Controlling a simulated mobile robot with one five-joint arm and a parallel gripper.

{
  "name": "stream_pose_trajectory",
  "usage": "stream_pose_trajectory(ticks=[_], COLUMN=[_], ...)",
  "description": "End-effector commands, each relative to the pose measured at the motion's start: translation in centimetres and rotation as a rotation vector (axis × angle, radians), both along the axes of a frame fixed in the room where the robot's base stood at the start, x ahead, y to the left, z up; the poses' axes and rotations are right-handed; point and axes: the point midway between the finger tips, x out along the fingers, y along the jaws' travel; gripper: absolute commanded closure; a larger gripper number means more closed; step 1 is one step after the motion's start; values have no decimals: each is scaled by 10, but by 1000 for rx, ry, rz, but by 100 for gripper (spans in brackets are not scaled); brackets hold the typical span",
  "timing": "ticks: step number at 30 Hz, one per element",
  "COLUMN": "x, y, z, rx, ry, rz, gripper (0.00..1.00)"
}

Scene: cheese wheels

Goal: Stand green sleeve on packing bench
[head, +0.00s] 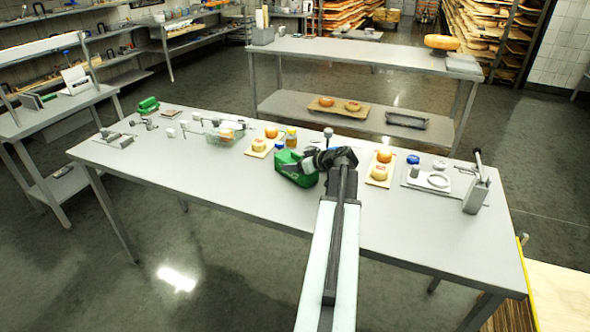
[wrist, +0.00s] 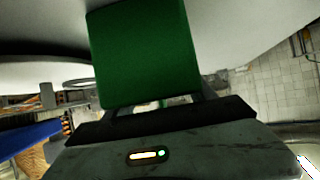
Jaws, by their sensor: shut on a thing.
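The green sleeve (head: 291,168) is at my gripper (head: 311,163), low over the middle of the long grey bench (head: 230,178), which I take to be the packing bench. In the wrist view the sleeve (wrist: 146,55) fills the upper middle as a plain green block. My gripper is shut on it. Whether the sleeve's underside touches the bench top is hidden. My dark wrist covers part of its right side in the head view.
Boards with cheeses (head: 258,149) and (head: 378,178) lie either side of my gripper. A glass tray (head: 226,135), a blue-lidded jar (head: 280,147) and a grey holder (head: 476,196) also stand there. Another green object (head: 148,105) lies far left. The bench's front strip is clear.

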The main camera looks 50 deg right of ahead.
Motion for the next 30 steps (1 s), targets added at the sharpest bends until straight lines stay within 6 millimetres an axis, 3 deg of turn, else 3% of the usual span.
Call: stream_pose_trajectory(ticks=[10,11,13,24,30], x=[-4,-4,-4,-5,-43], y=[-3,-4,-4,-4,2], z=[-5,-4,-3,4,27], rx=[0,0,0,0,1], ry=[0,0,0,0,1], rz=[-6,-7,-7,-8,-12], gripper=[77,31,15,15,15])
